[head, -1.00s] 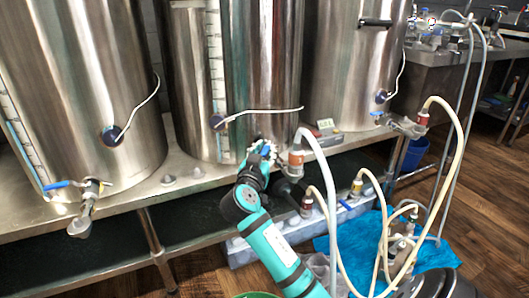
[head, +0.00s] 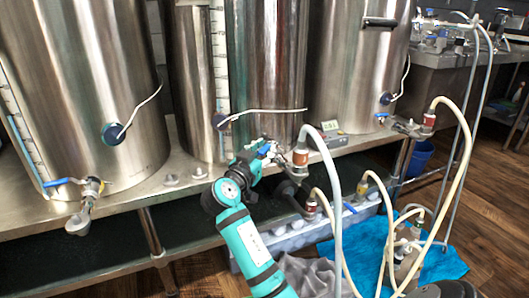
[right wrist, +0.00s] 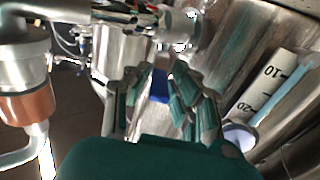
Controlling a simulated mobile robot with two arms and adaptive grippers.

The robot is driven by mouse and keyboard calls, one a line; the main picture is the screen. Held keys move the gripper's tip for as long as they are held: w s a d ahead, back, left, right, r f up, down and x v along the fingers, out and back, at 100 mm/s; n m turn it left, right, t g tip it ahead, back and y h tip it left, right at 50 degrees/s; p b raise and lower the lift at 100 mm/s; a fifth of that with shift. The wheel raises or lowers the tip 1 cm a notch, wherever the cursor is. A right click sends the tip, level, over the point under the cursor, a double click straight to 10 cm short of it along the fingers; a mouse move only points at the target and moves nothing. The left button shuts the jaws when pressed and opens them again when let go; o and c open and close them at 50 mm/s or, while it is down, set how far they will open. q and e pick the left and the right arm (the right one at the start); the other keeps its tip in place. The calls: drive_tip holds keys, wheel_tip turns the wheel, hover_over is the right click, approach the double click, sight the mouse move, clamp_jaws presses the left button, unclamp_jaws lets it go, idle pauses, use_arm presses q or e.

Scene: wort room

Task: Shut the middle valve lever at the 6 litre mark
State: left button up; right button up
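The middle steel kettle (head: 266,75) stands on the steel bench and has a clear level tube (head: 219,65) on its side. Its blue valve lever (head: 264,149) is at the foot of the kettle, by my right gripper (head: 257,152). In the right wrist view the fingers of my right gripper (right wrist: 160,85) stand apart, with the blue lever (right wrist: 159,92) in the gap between them. I cannot tell whether they touch it. The level tube (right wrist: 270,85) shows 10 and 20 marks there; the liquid level is unclear. My left gripper is not in view.
Kettles stand left (head: 80,80) and right (head: 355,70), each with a blue-handled valve. A hose (head: 333,190) hangs just right of my right gripper. A white probe cable (head: 265,112) crosses above it. A blue cloth (head: 365,245) lies on the floor.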

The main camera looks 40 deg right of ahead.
drive_tip(key=shift+o, duration=1.4)
drive_tip(key=shift+a, duration=0.15)
drive_tip(key=v, duration=1.1)
drive_tip(key=shift+s+a, duration=0.25)
drive_tip(key=shift+a, duration=0.1)
